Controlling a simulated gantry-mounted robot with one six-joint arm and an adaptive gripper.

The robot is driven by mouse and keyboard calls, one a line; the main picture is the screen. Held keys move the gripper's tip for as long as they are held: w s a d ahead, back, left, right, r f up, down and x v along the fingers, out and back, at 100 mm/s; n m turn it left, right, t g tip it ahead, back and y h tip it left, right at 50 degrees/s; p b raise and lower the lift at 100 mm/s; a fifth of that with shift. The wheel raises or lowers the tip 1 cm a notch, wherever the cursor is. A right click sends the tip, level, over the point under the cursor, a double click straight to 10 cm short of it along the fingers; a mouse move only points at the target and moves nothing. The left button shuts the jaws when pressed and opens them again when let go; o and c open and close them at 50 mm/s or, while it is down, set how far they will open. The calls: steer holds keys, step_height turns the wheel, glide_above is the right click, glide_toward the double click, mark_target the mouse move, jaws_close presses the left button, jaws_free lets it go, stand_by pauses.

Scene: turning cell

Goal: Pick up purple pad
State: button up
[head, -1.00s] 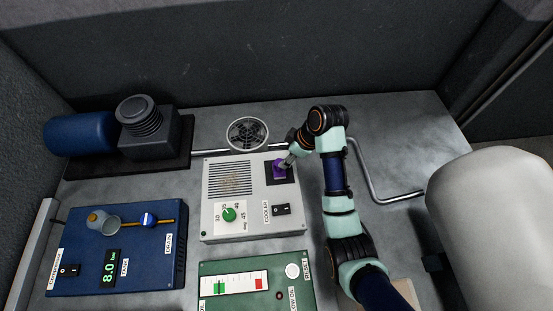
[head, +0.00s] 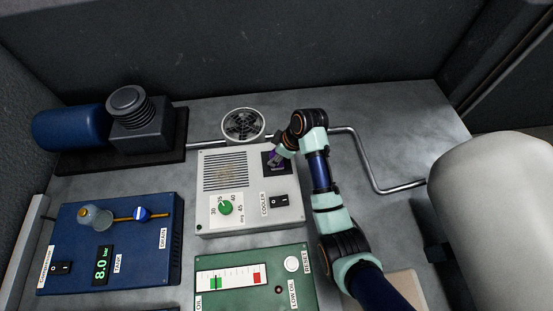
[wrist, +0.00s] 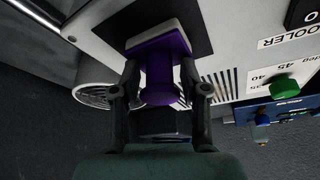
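The purple pad (head: 272,156) has a flat plate with a pale edge and a purple grip below it in the wrist view (wrist: 160,70). My gripper (wrist: 160,92) has its fingers on both sides of this grip and is shut on it. In the head view my gripper (head: 275,152) holds the pad tilted, over the upper left of a dark square (head: 284,168) on the light cooler box (head: 245,180). The fingers partly hide the pad in the head view.
The cooler box carries a green dial (head: 226,208) and a black switch (head: 279,202). A blue box (head: 75,230) stands left and a green panel (head: 240,257) in front. Bare bench shows right of the pipe.

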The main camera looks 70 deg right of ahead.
jaws_close()
step_height(320, 180, up, 20)
steer(key=p, duration=0.9)
